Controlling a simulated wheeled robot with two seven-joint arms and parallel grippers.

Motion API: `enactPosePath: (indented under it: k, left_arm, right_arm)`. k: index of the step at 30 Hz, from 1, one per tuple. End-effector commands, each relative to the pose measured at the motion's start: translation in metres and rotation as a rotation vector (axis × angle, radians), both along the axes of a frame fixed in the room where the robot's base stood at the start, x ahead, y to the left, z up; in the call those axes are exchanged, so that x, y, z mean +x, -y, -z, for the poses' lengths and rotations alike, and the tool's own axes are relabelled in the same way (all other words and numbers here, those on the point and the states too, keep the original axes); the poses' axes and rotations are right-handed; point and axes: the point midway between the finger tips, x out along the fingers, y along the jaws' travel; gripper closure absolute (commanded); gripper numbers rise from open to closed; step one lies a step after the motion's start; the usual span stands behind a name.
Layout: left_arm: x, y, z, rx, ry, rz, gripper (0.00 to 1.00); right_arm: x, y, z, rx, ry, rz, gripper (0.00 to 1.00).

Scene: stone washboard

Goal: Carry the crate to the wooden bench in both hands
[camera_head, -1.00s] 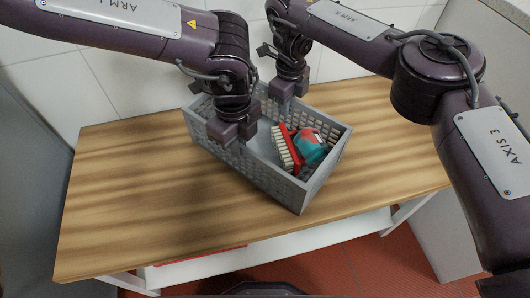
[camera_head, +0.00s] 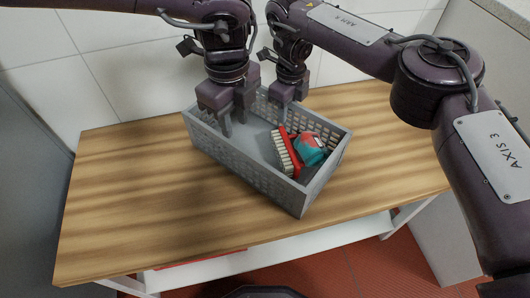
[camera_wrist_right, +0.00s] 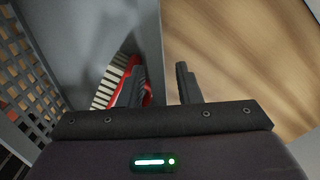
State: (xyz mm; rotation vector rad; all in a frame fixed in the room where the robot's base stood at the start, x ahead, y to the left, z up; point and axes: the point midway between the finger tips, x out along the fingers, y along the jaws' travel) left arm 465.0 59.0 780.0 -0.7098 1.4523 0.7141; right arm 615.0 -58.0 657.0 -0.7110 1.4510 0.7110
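The grey slatted crate (camera_head: 262,178) sits at an angle on the wooden bench (camera_head: 120,200). In it lie a red brush with pale bristles (camera_head: 284,152) and a teal and red object (camera_head: 312,152). My left gripper (camera_head: 232,120) is open and empty, its two fingers apart over the crate's left end. My right gripper (camera_head: 284,110) is at the crate's far wall. In the right wrist view, its open fingers (camera_wrist_right: 158,85) stand on either side of the crate wall's edge (camera_wrist_right: 152,30), with a gap between them. The brush (camera_wrist_right: 112,82) shows beside one finger.
A white tiled wall (camera_head: 110,75) is close behind the bench. A grey panel (camera_head: 30,150) stands at the left and a pale cabinet (camera_head: 480,60) at the right. The bench top is clear left of the crate. A white lower shelf (camera_head: 270,240) shows under it.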

Motion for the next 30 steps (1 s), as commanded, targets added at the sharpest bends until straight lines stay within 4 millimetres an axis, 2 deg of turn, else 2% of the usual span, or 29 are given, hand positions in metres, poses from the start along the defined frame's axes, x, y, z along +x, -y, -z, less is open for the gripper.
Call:
enactPosePath:
  k: [3,7,10,24,30]
  left_arm:
    - [0.001,0.0,-0.017,0.0,0.001,0.0,0.69]
    - [0.0,0.0,-0.025,-0.001,0.001,0.0,0.69]
    - [0.0,0.0,-0.027,0.0,0.0,0.0,0.69]
    - [0.0,0.0,-0.026,0.001,-0.001,0.0,0.69]
    - [0.0,0.0,-0.026,0.001,-0.001,0.001,0.69]
  right_arm:
    - [0.0,0.0,0.0,0.0,0.0,0.0,0.69]
    - [0.0,0.0,-0.002,-0.001,0.001,-0.001,0.69]
    - [0.001,0.0,-0.01,-0.001,0.004,-0.001,0.69]
    - [0.001,0.0,-0.101,-0.003,0.004,-0.001,0.69]
    - [0.0,0.0,-0.118,-0.001,0.002,-0.001,0.69]
